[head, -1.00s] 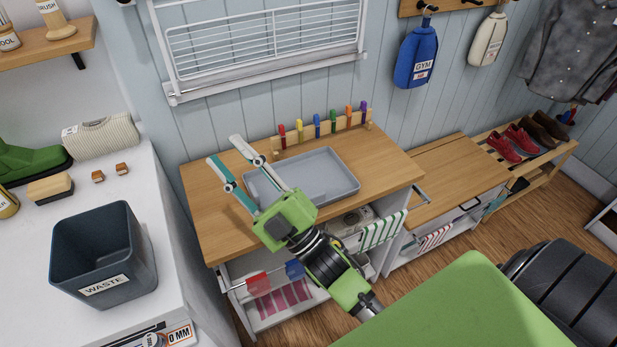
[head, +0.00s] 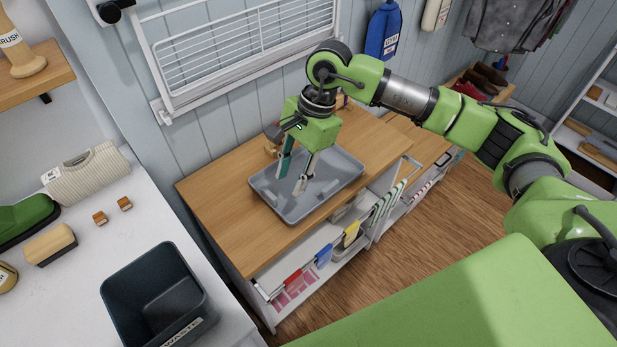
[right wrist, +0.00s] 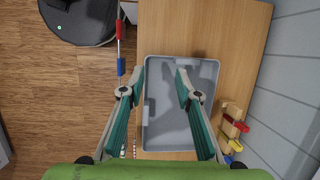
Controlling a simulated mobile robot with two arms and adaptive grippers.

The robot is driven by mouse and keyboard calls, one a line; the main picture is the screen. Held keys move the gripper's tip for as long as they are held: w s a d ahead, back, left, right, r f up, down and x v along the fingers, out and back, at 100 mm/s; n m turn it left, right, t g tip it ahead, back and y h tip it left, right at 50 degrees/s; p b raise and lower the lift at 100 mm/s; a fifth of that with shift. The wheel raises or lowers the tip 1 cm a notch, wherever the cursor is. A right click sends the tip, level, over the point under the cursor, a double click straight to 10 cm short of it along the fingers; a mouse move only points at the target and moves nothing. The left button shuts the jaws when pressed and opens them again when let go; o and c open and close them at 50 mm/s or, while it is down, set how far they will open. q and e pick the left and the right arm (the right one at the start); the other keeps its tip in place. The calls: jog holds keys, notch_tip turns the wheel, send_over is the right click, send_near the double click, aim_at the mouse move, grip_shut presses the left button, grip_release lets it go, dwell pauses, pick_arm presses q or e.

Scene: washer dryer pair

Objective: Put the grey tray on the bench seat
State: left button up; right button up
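The grey tray (head: 335,197) lies flat on the wooden counter top (head: 215,200). It also shows in the right wrist view (right wrist: 180,140). My right gripper (head: 292,180) points down over the tray, its fingers apart and nothing between them. In the right wrist view the fingertips (right wrist: 160,72) are spread, one by the tray's left rim and one over its inside. I cannot tell whether they touch the tray. The lower wooden top right of the counter, which looks like the bench seat (head: 425,146), is partly hidden by my right arm. My left gripper is not in view.
A peg rack with coloured pegs (right wrist: 232,128) stands behind the tray, mostly hidden in the head view. A rail with coloured clips (head: 322,257) runs along the counter's front. A dark waste bin (head: 130,290) stands on the white surface at left. Shoes (head: 470,88) sit beyond the bench.

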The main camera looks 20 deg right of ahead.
aim_at(328, 187)
jog(key=w+d+r+h, duration=0.15)
jog(key=d+h, duration=0.25)
jog(key=d, duration=0.7)
jog(key=f, duration=0.2)
jog(key=f+p, duration=0.1)
jog(key=f, duration=0.2)
jog(key=f+p, duration=0.1)
jog(key=f, duration=0.2)
jog(key=shift+a+f, duration=0.1)
jog(key=shift+a, duration=0.25)
jog(key=f+p, duration=0.1)
jog(key=f, duration=0.1)
jog(key=f+p, duration=0.1)
jog(key=f, duration=0.1)
jog(key=shift+w+a+f+p, duration=0.1)
jog(key=shift+a+f+p, duration=0.1)
jog(key=shift+f+p, duration=0.2)
jog(key=shift+f, duration=0.3)
grip_shut()
